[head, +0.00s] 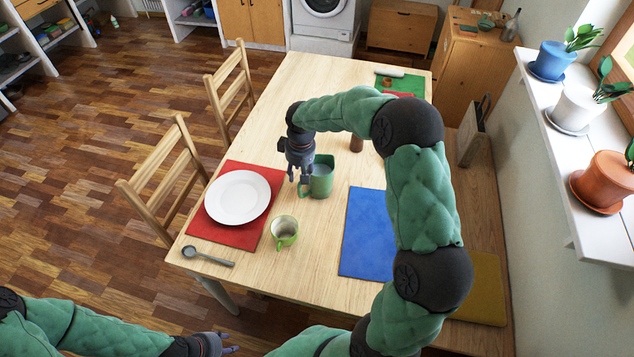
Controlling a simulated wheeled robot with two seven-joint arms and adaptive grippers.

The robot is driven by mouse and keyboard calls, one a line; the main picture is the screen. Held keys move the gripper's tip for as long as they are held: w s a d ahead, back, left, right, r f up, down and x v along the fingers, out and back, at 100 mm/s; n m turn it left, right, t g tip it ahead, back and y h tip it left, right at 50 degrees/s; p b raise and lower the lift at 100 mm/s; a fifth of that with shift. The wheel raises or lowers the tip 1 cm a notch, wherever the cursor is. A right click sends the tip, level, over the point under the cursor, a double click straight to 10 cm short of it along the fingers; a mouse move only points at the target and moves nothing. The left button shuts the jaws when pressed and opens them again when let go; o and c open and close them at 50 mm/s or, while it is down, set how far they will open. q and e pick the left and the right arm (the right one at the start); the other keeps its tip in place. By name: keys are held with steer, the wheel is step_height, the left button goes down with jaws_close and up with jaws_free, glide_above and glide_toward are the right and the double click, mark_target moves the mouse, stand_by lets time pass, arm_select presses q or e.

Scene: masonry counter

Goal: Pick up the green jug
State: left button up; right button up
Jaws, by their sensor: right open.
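The green jug (323,181) stands upright on the wooden table, its handle toward the left. My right gripper (301,179) points down at the jug's left side, by the handle. It is open, and its fingers overlap the handle area in the picture; I cannot tell whether they touch it. My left gripper (231,345) is low at the bottom edge of the view, away from the jug and in front of the table. Its fingers are too small to tell whether they are open or shut.
A light green mug (284,231) stands in front of the jug. A white plate (237,198) lies on a red mat (212,238), near a grey ladle (208,257). A blue mat (363,234) is to the right. A brown cylindrical object (356,145) stands behind the jug.

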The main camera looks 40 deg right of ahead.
mark_target(299, 186)
step_height(299, 186, down, 3)
steer(key=shift+w, duration=0.1)
step_height(299, 186, down, 5)
steer(key=shift+w+a+f+b, duration=0.1)
steer(key=shift+b, duration=0.9)
jaws_close()
